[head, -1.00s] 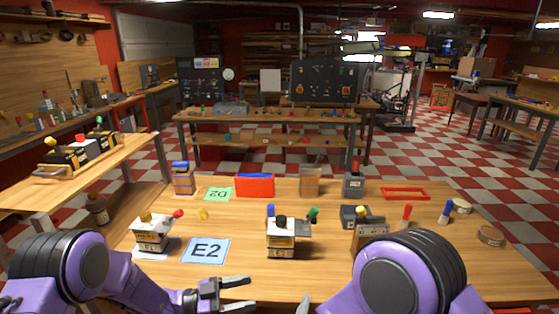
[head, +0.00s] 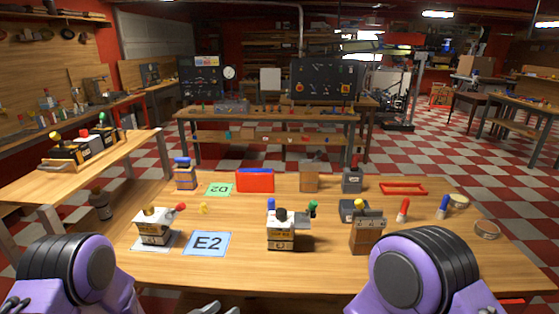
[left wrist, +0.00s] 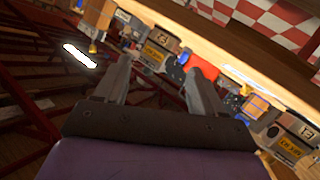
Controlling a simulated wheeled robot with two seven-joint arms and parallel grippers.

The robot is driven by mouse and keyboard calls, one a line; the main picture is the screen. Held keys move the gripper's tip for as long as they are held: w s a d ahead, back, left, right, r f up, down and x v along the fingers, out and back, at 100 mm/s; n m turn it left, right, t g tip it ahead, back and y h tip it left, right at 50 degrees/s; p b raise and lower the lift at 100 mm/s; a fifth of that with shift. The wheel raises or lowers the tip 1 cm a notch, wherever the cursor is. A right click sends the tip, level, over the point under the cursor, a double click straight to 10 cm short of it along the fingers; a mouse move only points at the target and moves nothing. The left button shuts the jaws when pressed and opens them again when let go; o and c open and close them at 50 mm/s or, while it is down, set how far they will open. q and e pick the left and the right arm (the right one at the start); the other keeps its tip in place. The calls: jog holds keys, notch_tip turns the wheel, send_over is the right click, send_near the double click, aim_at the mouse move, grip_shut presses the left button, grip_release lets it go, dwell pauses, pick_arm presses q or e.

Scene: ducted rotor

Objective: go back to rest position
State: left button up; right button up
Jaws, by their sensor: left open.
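My left gripper (head: 208,309) shows only by its grey fingertips at the bottom edge of the head view. In the left wrist view its two fingers (left wrist: 160,82) stand apart with nothing gripped between them. My two purple shoulders with black ribbed covers fill the lower left and lower right corners of the head view. My right gripper is not in the head view.
The wooden table (head: 330,270) ahead carries a labelled block at left (head: 155,228), a blue E2 card (head: 207,243), a middle block (head: 281,232), a wooden block (head: 367,234) and a red frame (head: 403,188). Its front strip is clear.

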pick_arm(q)
jog(key=s+a+f+n+g+y+b, duration=0.2)
jog(key=s+a+f+n+y, duration=0.4)
jog(key=s+f, duration=0.35)
jog(key=s+a+f+n+g+y+b, duration=0.1)
jog(key=s+a+f+n+g+y, duration=0.1)
jog(key=s, duration=0.9)
jog(key=s+a+f+n+g+y+b, duration=0.1)
jog(key=s+a+f+g+y, duration=0.3)
jog(key=s, duration=0.7)
jog(key=shift+s+a+f+n+g+b, duration=0.15)
jog(key=shift+a+f+n+g+b, duration=0.35)
jog(key=shift+a, duration=0.7)
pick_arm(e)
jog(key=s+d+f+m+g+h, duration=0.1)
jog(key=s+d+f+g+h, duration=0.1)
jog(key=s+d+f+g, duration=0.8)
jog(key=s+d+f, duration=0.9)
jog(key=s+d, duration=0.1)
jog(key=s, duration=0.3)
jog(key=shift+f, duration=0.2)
